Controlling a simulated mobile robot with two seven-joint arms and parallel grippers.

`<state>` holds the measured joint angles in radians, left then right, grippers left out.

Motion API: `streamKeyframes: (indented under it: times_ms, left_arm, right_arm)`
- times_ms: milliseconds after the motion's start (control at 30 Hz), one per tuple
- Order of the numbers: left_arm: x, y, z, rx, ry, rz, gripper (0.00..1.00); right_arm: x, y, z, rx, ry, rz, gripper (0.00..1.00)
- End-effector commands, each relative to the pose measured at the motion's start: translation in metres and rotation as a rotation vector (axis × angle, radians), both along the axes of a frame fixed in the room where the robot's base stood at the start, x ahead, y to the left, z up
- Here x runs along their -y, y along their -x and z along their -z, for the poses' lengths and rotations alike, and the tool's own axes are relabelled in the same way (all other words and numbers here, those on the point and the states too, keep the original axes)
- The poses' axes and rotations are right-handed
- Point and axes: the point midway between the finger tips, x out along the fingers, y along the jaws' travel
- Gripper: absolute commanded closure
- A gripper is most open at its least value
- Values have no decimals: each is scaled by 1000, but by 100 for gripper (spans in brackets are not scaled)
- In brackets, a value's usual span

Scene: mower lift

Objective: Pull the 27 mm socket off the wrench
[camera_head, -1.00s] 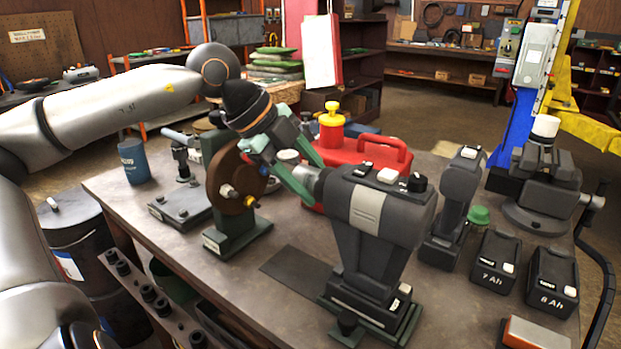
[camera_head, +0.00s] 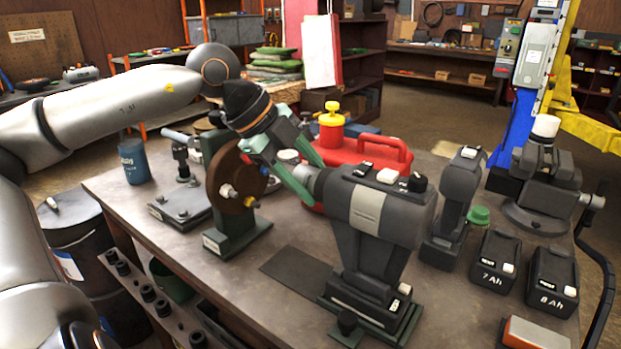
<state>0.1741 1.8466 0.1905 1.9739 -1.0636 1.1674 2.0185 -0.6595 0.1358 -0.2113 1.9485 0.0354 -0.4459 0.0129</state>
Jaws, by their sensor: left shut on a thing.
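The wrench (camera_head: 364,225) is a large dark grey power tool standing upright on its battery foot in a green-edged stand on the workbench. Its nose points left. A grey metal socket (camera_head: 305,175) sits at the nose. My left gripper (camera_head: 301,180) comes in from the upper left. Its green fingers are shut around the socket and hide part of it. I cannot tell whether the socket still sits on the drive or is slightly apart. My right gripper is not in view.
A brown disc on a green stand (camera_head: 236,190) is close to the left gripper. A smaller grey tool (camera_head: 455,205) and battery packs (camera_head: 495,258) stand to the right. A dark mat area (camera_head: 300,275) in front is clear.

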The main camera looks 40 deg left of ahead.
Motion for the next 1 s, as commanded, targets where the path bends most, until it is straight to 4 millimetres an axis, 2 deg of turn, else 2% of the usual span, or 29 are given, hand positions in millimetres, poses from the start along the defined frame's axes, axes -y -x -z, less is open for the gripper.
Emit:
streamKeyframes:
  times_ms: [667, 1000]
  left_arm:
    - [-5, 0, -1, 2, 0, -2, 100]
    - [-14, 1, 0, 1, 0, -3, 100]
  right_arm:
    - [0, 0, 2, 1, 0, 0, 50]
    - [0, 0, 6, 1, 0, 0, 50]
